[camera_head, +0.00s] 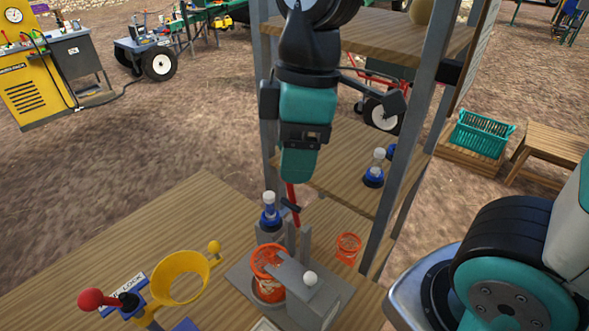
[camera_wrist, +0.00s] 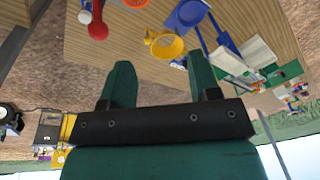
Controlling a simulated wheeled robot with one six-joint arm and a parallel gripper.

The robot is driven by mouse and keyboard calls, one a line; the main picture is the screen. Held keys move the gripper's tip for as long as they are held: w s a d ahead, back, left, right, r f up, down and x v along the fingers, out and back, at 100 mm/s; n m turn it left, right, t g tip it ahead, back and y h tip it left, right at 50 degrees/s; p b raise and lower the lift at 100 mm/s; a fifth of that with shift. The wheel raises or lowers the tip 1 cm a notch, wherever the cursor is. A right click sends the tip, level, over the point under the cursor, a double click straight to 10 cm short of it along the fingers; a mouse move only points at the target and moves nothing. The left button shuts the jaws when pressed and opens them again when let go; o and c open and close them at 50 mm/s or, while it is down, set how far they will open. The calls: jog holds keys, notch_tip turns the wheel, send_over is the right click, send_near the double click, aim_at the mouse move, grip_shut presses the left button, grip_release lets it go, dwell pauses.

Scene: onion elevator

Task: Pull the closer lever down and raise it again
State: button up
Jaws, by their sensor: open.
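Several upright handles could be the lever. One with a white knob on a blue base (camera_head: 269,212) stands on a grey block at the table's far edge. A similar white-and-blue one (camera_head: 374,168) stands farther off on a shelf. A red-ball lever (camera_head: 92,299) is at the front left. A thin red rod (camera_head: 292,197) shows just below my gripper (camera_head: 299,178), which hangs above and slightly right of the nearer white knob. Contact with the rod cannot be told.
A yellow ring (camera_head: 180,278), an orange cup (camera_head: 268,262) in a grey fixture (camera_head: 310,301) and another orange cup (camera_head: 347,248) crowd the table. Grey shelf posts (camera_head: 402,140) stand right of my gripper. Bare wood (camera_head: 130,230) lies at the left.

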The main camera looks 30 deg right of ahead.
jog(key=w+d+r+n+g+h+p, duration=0.1)
jog(key=w+r+n+h+p, duration=0.2)
jog(key=w+n, duration=0.65)
jog(key=n+p, duration=0.1)
jog(key=n, duration=0.1)
send_over(292, 203)
jog(key=f, duration=1.5)
jog(key=shift+s+a+f, duration=0.15)
jog(key=shift+a+f, duration=0.1)
jog(key=shift+f, duration=0.1)
jog(key=shift+a, duration=0.1)
grip_shut()
